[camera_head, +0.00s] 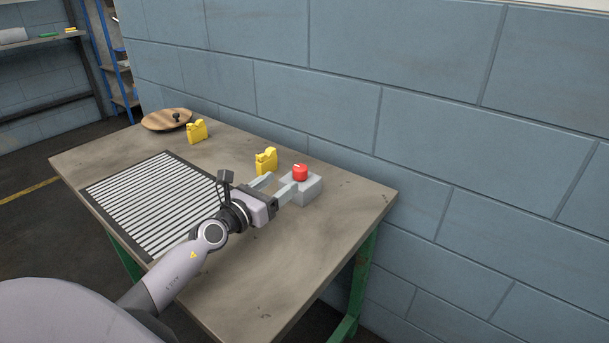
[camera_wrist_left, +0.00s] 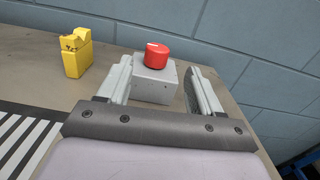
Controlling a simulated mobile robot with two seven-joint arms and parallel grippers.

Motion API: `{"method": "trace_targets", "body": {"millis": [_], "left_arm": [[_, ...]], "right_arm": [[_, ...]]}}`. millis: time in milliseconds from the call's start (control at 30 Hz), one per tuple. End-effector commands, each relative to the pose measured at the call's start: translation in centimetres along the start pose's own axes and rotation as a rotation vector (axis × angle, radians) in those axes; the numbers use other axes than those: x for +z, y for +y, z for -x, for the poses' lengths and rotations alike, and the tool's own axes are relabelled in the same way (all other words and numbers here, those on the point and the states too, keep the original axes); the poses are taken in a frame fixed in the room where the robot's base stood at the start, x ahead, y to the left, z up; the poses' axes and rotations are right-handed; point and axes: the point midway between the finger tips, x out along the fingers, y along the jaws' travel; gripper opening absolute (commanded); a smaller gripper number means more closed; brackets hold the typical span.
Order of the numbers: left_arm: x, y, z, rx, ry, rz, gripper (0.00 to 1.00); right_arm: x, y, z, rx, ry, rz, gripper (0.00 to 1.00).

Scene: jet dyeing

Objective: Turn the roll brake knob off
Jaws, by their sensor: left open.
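The roll brake knob (camera_head: 300,172) is red with a small white mark and sits on top of a grey box (camera_head: 313,187) on the table. In the left wrist view the knob (camera_wrist_left: 156,56) stands on the box (camera_wrist_left: 154,82), ahead of and between my fingers. My left gripper (camera_head: 278,187) is open and empty, its fingers pointing at the box, one near the box's front side. In the left wrist view the gripper (camera_wrist_left: 160,88) has its fingers spread to either side of the box. I cannot tell whether a finger touches it. My right gripper is not in view.
The table (camera_head: 345,205) stands against a blue block wall (camera_head: 420,120). Yellow blocks (camera_head: 266,160) (camera_head: 197,131) stand left of the box. A striped panel (camera_head: 150,200) lies left of my arm. The table's near right is clear.

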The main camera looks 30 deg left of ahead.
Motion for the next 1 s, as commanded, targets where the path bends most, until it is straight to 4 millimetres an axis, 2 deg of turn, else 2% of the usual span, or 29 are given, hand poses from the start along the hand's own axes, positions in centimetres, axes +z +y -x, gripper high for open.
{"method": "trace_targets", "body": {"millis": [267,700,1000], "left_arm": [[-0.6,0.4,-1.7,-0.005,0.025,-0.056,0.65],[-0.8,0.3,-6.5,-0.005,0.024,-0.052,0.65],[-0.7,0.3,-7.4,-0.005,0.025,-0.052,0.65]], "right_arm": [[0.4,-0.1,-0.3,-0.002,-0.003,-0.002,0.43],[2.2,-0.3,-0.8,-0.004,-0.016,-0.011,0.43],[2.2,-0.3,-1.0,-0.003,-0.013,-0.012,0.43]]}}
